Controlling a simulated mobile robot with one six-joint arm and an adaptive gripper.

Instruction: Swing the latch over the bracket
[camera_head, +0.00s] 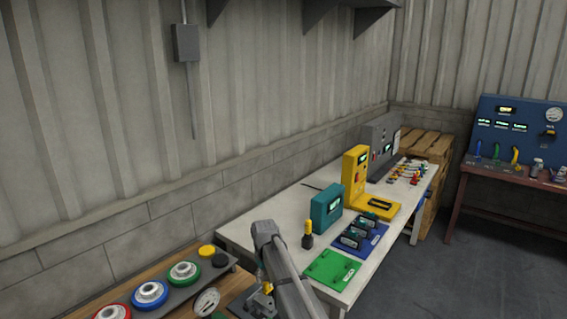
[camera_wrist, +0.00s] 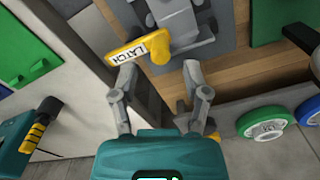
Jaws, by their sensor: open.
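The yellow latch (camera_wrist: 138,47), marked LATCH, lies in the upper middle of the wrist view, its arm reaching left from a rounded yellow end. Beside it, a grey metal fixture that looks like the bracket (camera_wrist: 176,15) stands on a dark grey plate (camera_wrist: 222,50). The latch lies beside the fixture, not across its upper part. My gripper (camera_wrist: 159,68) is open and empty, with its fingertips just short of the latch, one on each side of its rounded end. In the head view, a small yellow part (camera_head: 268,288) shows beside my arm, and my gripper is mostly hidden.
The plate rests on a wooden bench (camera_head: 180,262) beside a white table (camera_head: 240,230). Red, blue and green ringed discs (camera_head: 184,272) stand to the left. On the table are a green board (camera_head: 332,270), a teal box (camera_head: 326,209) and a yellow device (camera_head: 355,170).

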